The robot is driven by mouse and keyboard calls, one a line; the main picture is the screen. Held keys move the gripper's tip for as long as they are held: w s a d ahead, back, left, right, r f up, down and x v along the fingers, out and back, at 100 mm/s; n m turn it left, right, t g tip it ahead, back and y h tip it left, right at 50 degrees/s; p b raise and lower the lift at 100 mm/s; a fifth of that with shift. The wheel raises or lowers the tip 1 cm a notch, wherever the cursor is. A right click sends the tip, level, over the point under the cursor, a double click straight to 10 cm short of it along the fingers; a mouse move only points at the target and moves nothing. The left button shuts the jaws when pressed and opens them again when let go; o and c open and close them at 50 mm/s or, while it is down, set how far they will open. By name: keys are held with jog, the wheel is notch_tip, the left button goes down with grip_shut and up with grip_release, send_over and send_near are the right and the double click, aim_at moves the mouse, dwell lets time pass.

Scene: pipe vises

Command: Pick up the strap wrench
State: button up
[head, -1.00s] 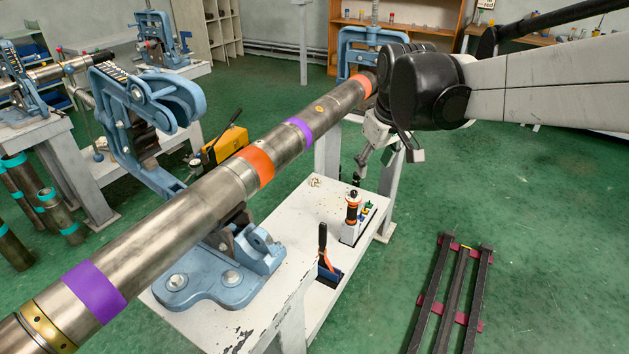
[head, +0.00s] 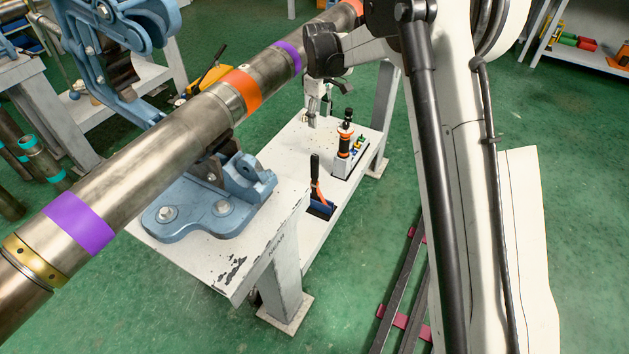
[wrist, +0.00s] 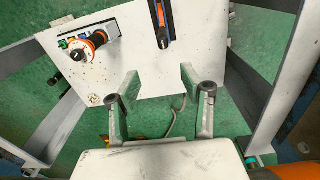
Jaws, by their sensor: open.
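A slender tool with a black handle and an orange lower part, which looks like the strap wrench (head: 316,180), stands in a blue holder on the lower shelf of the workbench. It also shows at the top middle of the wrist view (wrist: 161,24). Its strap is not clear. My gripper (head: 312,118) is over the shelf, behind and apart from this tool. In the wrist view my gripper (wrist: 158,80) has its two fingers spread, with nothing between them.
A thick black-and-orange tool (head: 344,140) stands in a white holder close to my gripper. The long pipe (head: 180,145) in the blue vise (head: 215,205) runs above and left. The workbench top (head: 235,265) and its legs flank the shelf.

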aim_at(315, 155)
jog(key=shift+n, duration=0.3)
jog(key=f, duration=0.4)
jog(key=w+f+b, duration=0.1)
jog(key=f, duration=0.3)
jog(key=a+f+b, duration=0.1)
jog(key=f, duration=0.3)
jog(key=shift+w+f, duration=0.15)
jog(key=shift+f, duration=0.05)
jog(key=shift+s+f+b, duration=0.2)
jog(key=shift+f+b, duration=0.3)
jog(key=shift+f, duration=0.85)
jog(key=shift+s+f+b, duration=0.15)
jog(key=shift+f+b, duration=0.35)
jog(key=shift+f, duration=0.8)
jog(key=shift+r, duration=0.1)
grip_shut()
